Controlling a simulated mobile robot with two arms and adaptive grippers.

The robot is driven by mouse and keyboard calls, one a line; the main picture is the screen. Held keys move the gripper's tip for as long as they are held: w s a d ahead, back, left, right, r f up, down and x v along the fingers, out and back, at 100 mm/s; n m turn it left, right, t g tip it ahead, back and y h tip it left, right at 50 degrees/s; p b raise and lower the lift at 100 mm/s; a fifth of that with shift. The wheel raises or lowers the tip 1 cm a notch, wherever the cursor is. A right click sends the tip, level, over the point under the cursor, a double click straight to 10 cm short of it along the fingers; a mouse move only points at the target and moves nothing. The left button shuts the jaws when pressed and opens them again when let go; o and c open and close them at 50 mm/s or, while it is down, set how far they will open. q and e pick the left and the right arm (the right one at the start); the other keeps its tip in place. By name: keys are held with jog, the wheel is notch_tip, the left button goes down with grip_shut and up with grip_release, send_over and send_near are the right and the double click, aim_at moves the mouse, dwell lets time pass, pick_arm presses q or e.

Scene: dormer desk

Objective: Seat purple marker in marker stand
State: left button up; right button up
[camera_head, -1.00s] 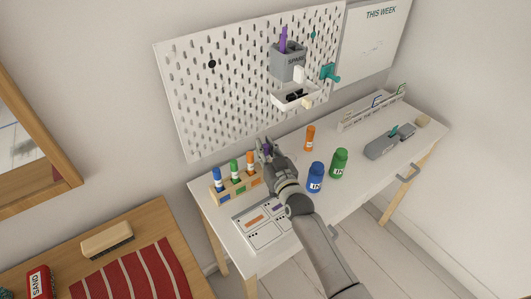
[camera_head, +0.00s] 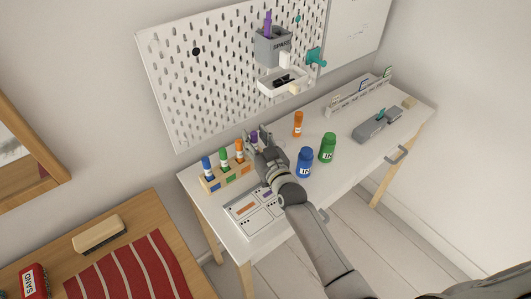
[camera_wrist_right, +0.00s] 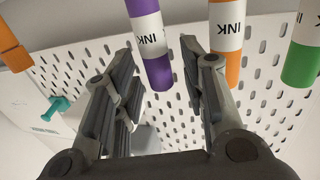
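The purple marker (camera_head: 254,137) stands roughly upright at the right end of the wooden marker stand (camera_head: 211,188), in line with the blue (camera_head: 207,166), green (camera_head: 224,158) and orange (camera_head: 239,150) markers. Its lower part and its slot are hidden behind my right gripper (camera_head: 259,136). In the right wrist view, the purple marker (camera_wrist_right: 150,45) lies between the two spread fingers of my right gripper (camera_wrist_right: 158,60), with gaps visible at its sides. The orange marker (camera_wrist_right: 226,45) and green marker (camera_wrist_right: 303,60) show beside it. My left gripper is not in view.
A blue ink bottle (camera_head: 304,163), a green ink bottle (camera_head: 327,148) and a loose orange marker (camera_head: 298,125) stand right of my arm. A printed card (camera_head: 250,213) lies in front of the stand. The pegboard (camera_head: 210,90) with a grey cup (camera_head: 272,46) rises behind.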

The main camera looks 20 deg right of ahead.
jog(key=s+d, duration=0.1)
jog(key=s, duration=0.9)
jog(key=shift+s+d+b, duration=0.35)
jog(key=shift+d+b, duration=0.05)
